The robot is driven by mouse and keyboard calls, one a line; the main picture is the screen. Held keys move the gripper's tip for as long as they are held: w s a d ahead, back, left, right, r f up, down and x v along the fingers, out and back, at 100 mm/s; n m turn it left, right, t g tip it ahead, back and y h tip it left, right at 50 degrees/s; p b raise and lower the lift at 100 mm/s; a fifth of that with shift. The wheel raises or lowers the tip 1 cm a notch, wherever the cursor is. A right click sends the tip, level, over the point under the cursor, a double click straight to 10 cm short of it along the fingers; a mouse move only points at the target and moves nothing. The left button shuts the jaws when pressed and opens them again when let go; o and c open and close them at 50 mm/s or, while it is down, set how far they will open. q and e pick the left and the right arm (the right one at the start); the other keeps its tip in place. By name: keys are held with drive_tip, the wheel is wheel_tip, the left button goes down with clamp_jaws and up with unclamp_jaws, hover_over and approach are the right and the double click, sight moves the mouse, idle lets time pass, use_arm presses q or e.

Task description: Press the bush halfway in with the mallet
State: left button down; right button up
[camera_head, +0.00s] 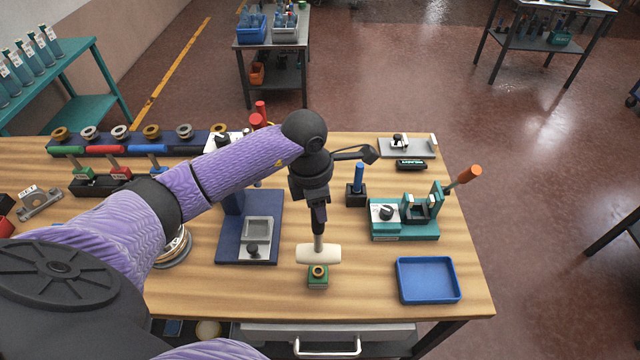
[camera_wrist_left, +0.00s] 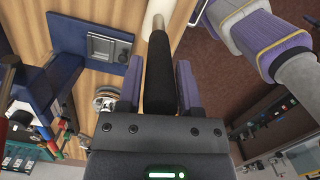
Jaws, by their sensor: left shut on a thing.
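My left gripper (camera_head: 318,200) is shut on the dark grip of the mallet and points down. The mallet's cream head (camera_head: 319,253) hangs crosswise at the lower end of its wooden shaft. In the left wrist view the mallet's black handle (camera_wrist_left: 160,75) lies between the fingers of my left gripper (camera_wrist_left: 160,85). The brass bush (camera_head: 318,271) sits on a small green block (camera_head: 318,284) near the table's front edge. The mallet head appears just above or behind the bush; I cannot tell whether they touch. My right gripper is not in view.
A blue tray (camera_head: 428,280) lies to the right of the block. A dark blue press-like fixture (camera_head: 231,232) stands to the left. A teal fixture (camera_head: 404,225) with an orange-handled lever (camera_head: 468,174) stands at the right. Several rings line a rack (camera_head: 105,142) at the back.

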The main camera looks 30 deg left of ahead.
sight(318, 232)
use_arm(q)
drive_tip(key=shift+s, duration=0.1)
idle(0.3)
drive_tip(key=shift+f+b, duration=0.2)
drive_tip(key=shift+b, duration=0.15)
wheel_tip(318, 232, down, 5)
drive_tip(key=b, duration=0.4)
drive_tip(key=shift+b, duration=0.3)
drive_tip(key=c, duration=1)
unclamp_jaws()
drive_tip(key=shift+r, duration=0.1)
clamp_jaws()
